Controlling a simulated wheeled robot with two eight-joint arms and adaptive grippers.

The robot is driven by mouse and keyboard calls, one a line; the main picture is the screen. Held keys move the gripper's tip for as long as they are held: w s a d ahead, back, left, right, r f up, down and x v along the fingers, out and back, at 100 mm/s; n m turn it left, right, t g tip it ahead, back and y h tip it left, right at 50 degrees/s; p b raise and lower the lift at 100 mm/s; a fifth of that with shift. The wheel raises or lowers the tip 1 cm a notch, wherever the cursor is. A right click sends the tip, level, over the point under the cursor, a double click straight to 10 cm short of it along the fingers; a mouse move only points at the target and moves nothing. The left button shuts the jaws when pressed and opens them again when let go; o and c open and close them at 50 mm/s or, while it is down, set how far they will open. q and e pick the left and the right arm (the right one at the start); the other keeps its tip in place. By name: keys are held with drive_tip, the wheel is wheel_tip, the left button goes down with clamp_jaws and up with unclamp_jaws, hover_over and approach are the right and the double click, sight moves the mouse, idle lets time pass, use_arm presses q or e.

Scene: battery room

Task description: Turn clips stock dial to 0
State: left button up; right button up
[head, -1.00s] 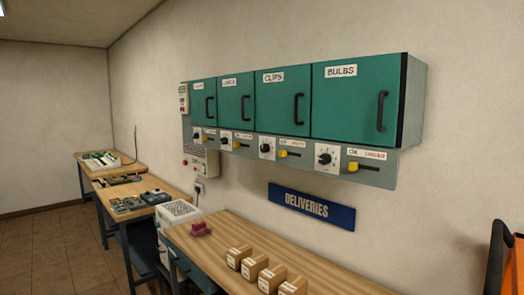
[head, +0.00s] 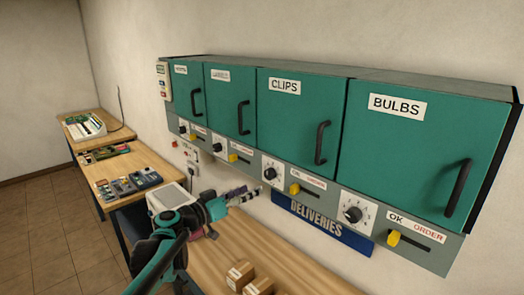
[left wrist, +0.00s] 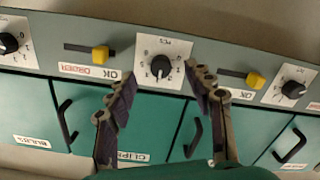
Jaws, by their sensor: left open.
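The clips stock dial (head: 270,172) is a black knob on a white plate under the green CLIPS door (head: 292,120). The left wrist view, which is upside down, shows this dial (left wrist: 160,66) straight ahead. I cannot read its setting surely. My left gripper (head: 247,194) is just below and left of the dial in the head view. In the wrist view the open fingers (left wrist: 160,84) stand on either side of the dial, empty; I see no contact. My right gripper is not in view.
A yellow slider (head: 294,188) sits right of the clips dial, with the bulbs dial (head: 352,213) beyond it. Door handles (head: 321,143) stick out above. Below are the DELIVERIES sign (head: 318,222) and a wooden bench (head: 215,265) with small boxes (head: 240,273).

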sight(267, 175)
use_arm(q)
drive_tip(key=w+d, duration=0.1)
drive_tip(key=w, duration=0.1)
drive_tip(key=w+d+r, duration=0.1)
drive_tip(key=w+d, duration=0.2)
drive_tip(key=shift+w+d+r, duration=0.2)
drive_tip(key=shift+w+d, duration=0.15)
drive_tip(key=shift+w, duration=0.05)
drive_tip(key=shift+w+d+r, duration=0.1)
drive_tip(key=shift+w+d, duration=0.05)
drive_tip(key=shift+d, duration=0.15)
drive_tip(key=c, duration=1.2)
